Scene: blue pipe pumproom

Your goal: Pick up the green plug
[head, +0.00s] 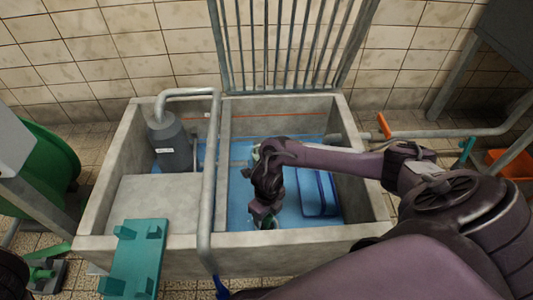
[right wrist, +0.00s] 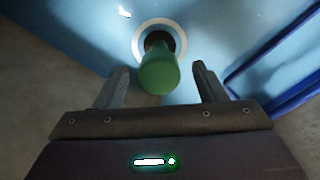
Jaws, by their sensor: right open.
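The green plug (right wrist: 160,76) stands up from a dark hole with a white ring (right wrist: 181,42) around it, in the blue floor of the basin. My right gripper (right wrist: 159,70) is open, with one finger on each side of the plug and a visible gap to each. In the head view my right gripper (head: 265,217) reaches down into the blue-floored basin, near its front wall. Only a small bit of green (head: 269,223) shows there beside the fingers; the rest is hidden. My left gripper is not in view.
The concrete basin (head: 310,239) has raised walls around my right gripper. A grey pipe (head: 209,170) crosses over it on the left. A blue frame (head: 318,192) lies on the basin floor to the right. A raised metal grate (head: 290,50) stands behind.

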